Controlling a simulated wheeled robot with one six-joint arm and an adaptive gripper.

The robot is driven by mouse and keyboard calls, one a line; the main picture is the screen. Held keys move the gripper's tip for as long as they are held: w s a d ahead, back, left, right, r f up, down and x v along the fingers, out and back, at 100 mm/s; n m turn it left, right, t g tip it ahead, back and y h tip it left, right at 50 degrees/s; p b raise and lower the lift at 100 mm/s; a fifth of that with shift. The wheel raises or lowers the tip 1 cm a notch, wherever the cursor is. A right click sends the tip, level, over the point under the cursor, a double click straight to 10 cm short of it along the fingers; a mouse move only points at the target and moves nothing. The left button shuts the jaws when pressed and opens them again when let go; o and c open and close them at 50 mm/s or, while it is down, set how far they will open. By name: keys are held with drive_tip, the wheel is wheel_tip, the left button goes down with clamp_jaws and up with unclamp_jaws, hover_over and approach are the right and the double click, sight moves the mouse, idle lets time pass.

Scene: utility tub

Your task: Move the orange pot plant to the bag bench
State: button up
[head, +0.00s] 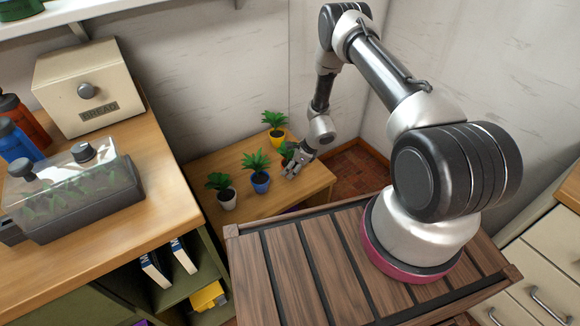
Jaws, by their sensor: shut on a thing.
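My gripper (291,172) is low over the low wooden bench (301,194), at the right of a group of pot plants. A small plant with a reddish-orange pot (285,160) is right at the fingers, mostly hidden behind them. The gripper is shut on this orange pot plant. I cannot tell whether its pot touches the bench top. I cannot tell which surface is the bag bench.
Plants in a yellow pot (277,138), a blue pot (260,183) and a white pot (227,199) stand close by on the low bench. A higher counter (152,178) with a bread box (85,85) rises at left. Walls stand behind.

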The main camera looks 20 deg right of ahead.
drive_tip(key=o, duration=1.2)
drive_tip(key=shift+r, duration=0.1)
drive_tip(key=v, duration=1.2)
drive_tip(key=s+r+n, duration=0.3)
drive_tip(key=r+n, duration=0.3)
drive_tip(key=r, duration=1)
drive_tip(key=s+r+n, duration=0.2)
drive_tip(key=r+n, duration=0.3)
drive_tip(key=r, duration=1.1)
drive_tip(key=s+d+r+n+h, duration=0.1)
drive_tip(key=s+d+r+n, duration=0.1)
drive_tip(key=s+r+n, duration=0.65)
drive_tip(key=s+d+r+n+h, duration=0.1)
drive_tip(key=s+d+r, duration=0.1)
drive_tip(key=s, duration=0.4)
drive_tip(key=s+d+r+n+t+h, duration=0.1)
drive_tip(key=s+d+r+h, duration=0.1)
drive_tip(key=s+r, duration=0.2)
drive_tip(key=s+d+r+n+h, duration=0.1)
drive_tip(key=s+d+r+n, duration=0.1)
drive_tip(key=s, duration=0.6)
drive_tip(key=shift+d+r, duration=0.5)
drive_tip(key=shift+r, duration=0.45)
